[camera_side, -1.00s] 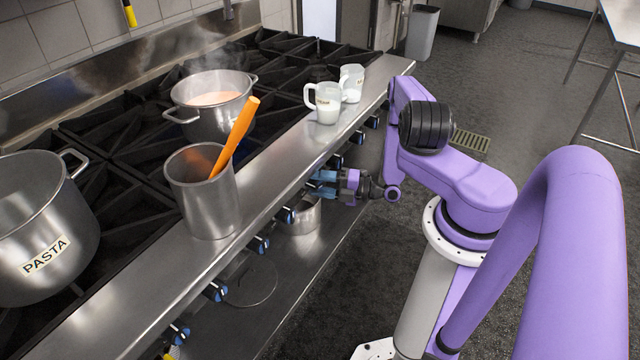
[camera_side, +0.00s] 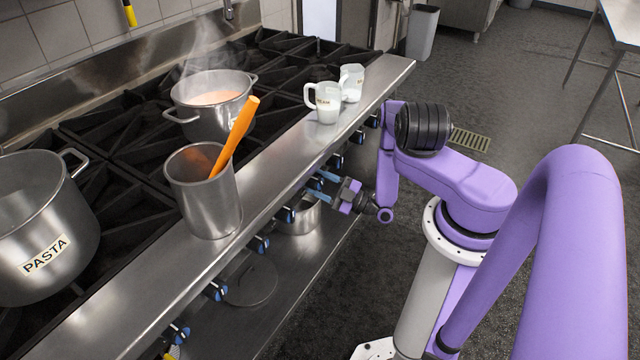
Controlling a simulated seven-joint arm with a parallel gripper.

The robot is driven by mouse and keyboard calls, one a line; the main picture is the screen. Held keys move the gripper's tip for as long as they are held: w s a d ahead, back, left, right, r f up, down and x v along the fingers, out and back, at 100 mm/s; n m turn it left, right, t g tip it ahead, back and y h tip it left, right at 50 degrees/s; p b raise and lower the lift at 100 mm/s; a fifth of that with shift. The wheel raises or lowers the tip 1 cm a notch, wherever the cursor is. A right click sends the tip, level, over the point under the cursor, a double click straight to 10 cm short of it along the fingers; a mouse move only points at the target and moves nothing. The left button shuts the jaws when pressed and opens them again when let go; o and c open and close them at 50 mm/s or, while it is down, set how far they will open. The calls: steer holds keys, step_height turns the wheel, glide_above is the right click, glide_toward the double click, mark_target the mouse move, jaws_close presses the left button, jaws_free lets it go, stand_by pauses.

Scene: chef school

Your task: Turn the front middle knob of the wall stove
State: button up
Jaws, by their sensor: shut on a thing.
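The wall stove (camera_side: 140,290) runs along the left, with a row of dark and blue knobs along its front edge. My gripper (camera_side: 317,184) is at the stove front, about midway along the row, with its blue fingers pointing left at the panel. It is shut on the front middle knob, which is mostly hidden by the fingers. The gripper is tilted about its pointing direction. A free knob (camera_side: 285,214) sits just nearer the camera, and another (camera_side: 337,160) just beyond. The knob's exact angle cannot be seen.
Above the knobs, the steel ledge holds a steel canister (camera_side: 203,205) with an orange utensil and two white mugs (camera_side: 325,103). A steaming pot (camera_side: 210,112) and a PASTA pot (camera_side: 45,235) stand on the burners. A steel pot (camera_side: 300,217) sits on the shelf below. Floor to the right is open.

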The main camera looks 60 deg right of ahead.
steer(key=shift+d+f+m+t+h, duration=0.1)
steer(key=shift+m+t+h, duration=0.2)
steer(key=shift+m+h, duration=0.95)
steer(key=shift+f+m+t+h, duration=0.1)
steer(key=shift+m+t+h, duration=0.25)
steer(key=shift+m, duration=1.7)
steer(key=o, duration=1)
steer(key=shift+r, duration=0.1)
steer(key=shift+o, duration=0.2)
steer(key=v, duration=0.7)
steer(key=shift+s, duration=0.2)
